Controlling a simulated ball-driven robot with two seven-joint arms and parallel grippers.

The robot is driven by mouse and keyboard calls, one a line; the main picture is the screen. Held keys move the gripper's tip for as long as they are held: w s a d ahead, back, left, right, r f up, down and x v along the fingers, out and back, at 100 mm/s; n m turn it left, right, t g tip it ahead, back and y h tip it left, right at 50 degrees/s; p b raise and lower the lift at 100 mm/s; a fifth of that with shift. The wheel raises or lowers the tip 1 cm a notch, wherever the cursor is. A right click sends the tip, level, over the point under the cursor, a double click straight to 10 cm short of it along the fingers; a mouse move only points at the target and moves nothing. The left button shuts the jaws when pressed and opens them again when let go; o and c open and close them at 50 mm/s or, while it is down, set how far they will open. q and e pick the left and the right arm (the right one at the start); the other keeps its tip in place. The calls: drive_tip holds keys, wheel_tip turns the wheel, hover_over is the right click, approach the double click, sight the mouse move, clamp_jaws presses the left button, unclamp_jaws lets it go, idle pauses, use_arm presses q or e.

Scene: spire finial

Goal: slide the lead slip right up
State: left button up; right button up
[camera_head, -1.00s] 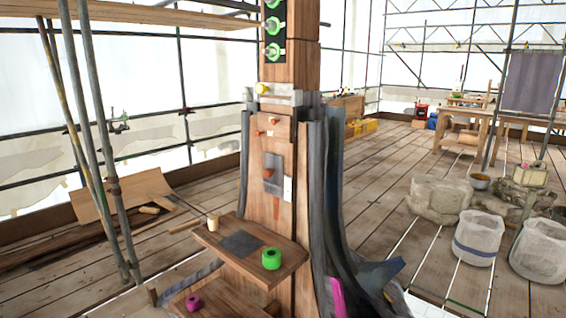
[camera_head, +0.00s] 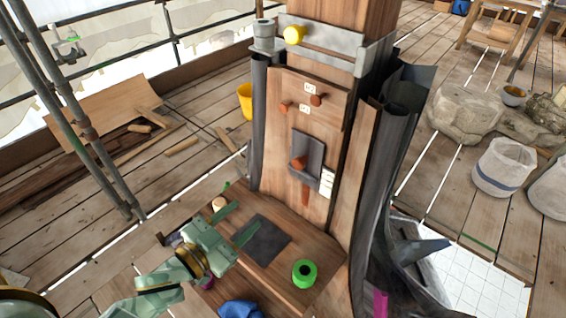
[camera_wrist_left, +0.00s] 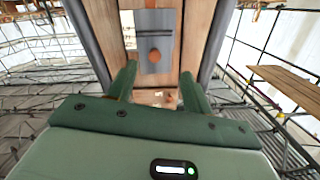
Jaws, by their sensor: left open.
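The lead slip (camera_head: 313,150) is a small dark grey plate on the front of the wooden post. An orange knob (camera_head: 299,162) sticks out from it. My right gripper is not in view.
The wooden shelf (camera_head: 300,250) juts out below the slip, with a dark grey square (camera_head: 266,241) and a green roll (camera_head: 304,273) on it. Two more orange knobs, one being this upper knob (camera_head: 317,99), sit above. Curled lead sheets (camera_head: 395,130) flank the post.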

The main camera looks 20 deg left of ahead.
sight(296, 166)
use_arm(q)
drive_tip(key=shift+t+h, duration=0.3)
drive_tip(key=r+x, duration=0.1)
drive_tip(key=x, duration=0.4)
drive_tip(key=r+x, duration=0.1)
drive_tip(key=x, duration=0.4)
drive_tip(key=d+r+x, duration=0.1)
drive_tip(key=x, duration=0.4)
drive_tip(key=shift+s, duration=0.25)
drive_tip(key=shift+w+d+b, duration=0.2)
drive_tip(key=shift+w+b, duration=0.1)
drive_tip(key=shift+w, duration=0.3)
